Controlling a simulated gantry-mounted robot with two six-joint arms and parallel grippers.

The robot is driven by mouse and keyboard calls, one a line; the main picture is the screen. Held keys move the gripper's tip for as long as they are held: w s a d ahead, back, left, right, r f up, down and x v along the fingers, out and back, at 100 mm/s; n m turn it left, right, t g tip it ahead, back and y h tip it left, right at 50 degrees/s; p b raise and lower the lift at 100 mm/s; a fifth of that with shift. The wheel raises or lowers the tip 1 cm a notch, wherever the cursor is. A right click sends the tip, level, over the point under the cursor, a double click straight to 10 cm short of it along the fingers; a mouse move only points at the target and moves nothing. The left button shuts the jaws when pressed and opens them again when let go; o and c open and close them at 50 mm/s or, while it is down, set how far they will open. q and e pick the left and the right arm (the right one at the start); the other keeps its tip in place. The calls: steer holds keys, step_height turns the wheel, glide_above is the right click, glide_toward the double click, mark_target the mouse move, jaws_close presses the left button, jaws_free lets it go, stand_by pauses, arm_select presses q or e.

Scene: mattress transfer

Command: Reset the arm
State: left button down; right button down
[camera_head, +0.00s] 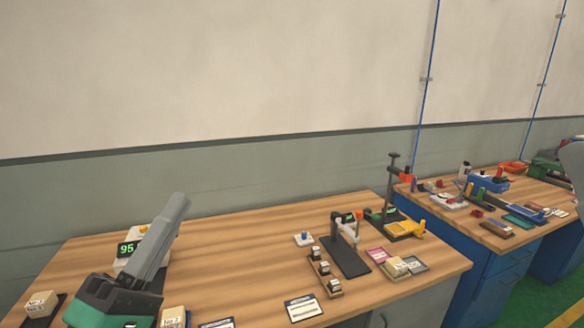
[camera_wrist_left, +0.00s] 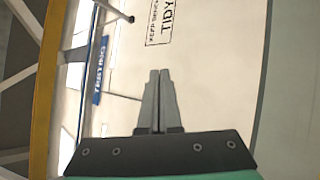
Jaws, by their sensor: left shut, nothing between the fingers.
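My left gripper (camera_head: 180,205) shows at the lower left of the head view, raised above the wooden workbench (camera_head: 235,262) and pointing up and to the right. It also shows in the left wrist view (camera_wrist_left: 159,72), where its two grey fingers are together with nothing between them. Behind the fingers in that view is a pale wall with printed lettering (camera_wrist_left: 163,22), away from any bench object. The gripper hides part of the bench and part of a white device with a green "95" display (camera_head: 127,249).
The bench holds a dark stand (camera_head: 347,258), a block holder (camera_head: 324,277), small coloured trays (camera_head: 378,255) and white cards (camera_head: 303,308). Labelled blocks (camera_head: 42,302) sit at the left front. A second cluttered bench (camera_head: 470,229) stands at the right. The bench's middle is clear.

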arm_select(q)
steer(key=s+a+r+m+t+y, duration=0.35)
steer(key=s+r+m+y, duration=0.35)
steer(key=s+r+m, duration=0.4)
step_height(320, 180, up, 37)
steer(key=m+p, duration=0.1)
steer(key=p, duration=3.7)
steer(key=shift+s+m+h, duration=0.3)
steer(key=shift+m, duration=0.1)
steer(key=shift+d+t, duration=0.1)
steer(key=shift+t, duration=0.15)
